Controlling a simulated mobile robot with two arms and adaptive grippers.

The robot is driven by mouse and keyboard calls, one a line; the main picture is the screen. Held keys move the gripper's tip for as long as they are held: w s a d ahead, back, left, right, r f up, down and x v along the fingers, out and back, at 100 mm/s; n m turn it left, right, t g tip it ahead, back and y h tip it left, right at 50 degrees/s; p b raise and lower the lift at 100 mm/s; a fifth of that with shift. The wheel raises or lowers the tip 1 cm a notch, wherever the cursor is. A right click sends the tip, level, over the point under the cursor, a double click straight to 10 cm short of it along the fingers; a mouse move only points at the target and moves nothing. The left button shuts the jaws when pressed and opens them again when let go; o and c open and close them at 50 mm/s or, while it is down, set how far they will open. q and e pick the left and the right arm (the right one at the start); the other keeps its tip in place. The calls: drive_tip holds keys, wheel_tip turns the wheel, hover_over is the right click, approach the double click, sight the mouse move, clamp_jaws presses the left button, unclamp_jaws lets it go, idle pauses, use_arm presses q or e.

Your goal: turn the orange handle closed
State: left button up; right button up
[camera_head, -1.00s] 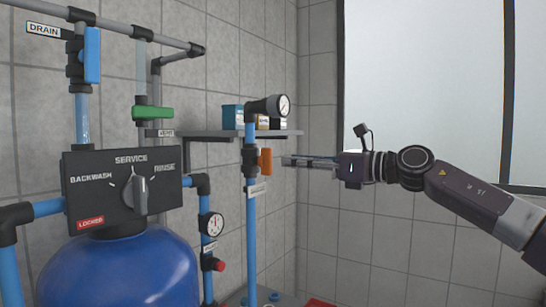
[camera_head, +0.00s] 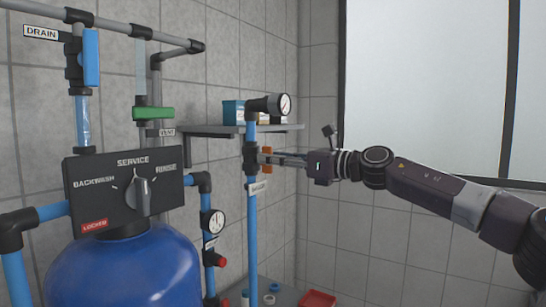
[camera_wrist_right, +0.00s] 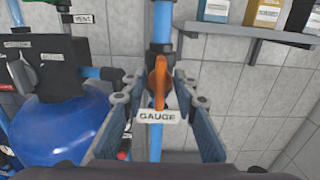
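The orange handle (camera_head: 267,169) sits on a dark valve (camera_head: 250,158) on the vertical blue pipe, below the pressure gauge. In the right wrist view the orange handle (camera_wrist_right: 160,84) stands upright, in line with the pipe, above a white GAUGE label (camera_wrist_right: 158,116). My right gripper (camera_head: 270,158) reaches in from the right and partly covers the handle in the head view. In the right wrist view my right gripper (camera_wrist_right: 154,88) is open, one finger on each side of the handle, with visible gaps. My left gripper is not in view.
A shelf (camera_head: 215,130) with several small boxes is on the wall behind the pipe. A blue tank (camera_head: 125,272) with a black control box (camera_head: 105,190) stands at left. A green handle (camera_head: 153,113) and blue handle (camera_head: 92,57) are on other pipes.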

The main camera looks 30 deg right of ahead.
clamp_jaws()
drive_tip(key=shift+m, duration=0.3)
idle(0.3)
drive_tip(key=m, duration=1.7)
drive_tip(key=shift+w+d+f+p, duration=0.15)
drive_tip(key=shift+d+f+p, duration=0.2)
drive_tip(key=shift+p, duration=0.05)
drive_tip(key=shift+m, duration=0.3)
unclamp_jaws()
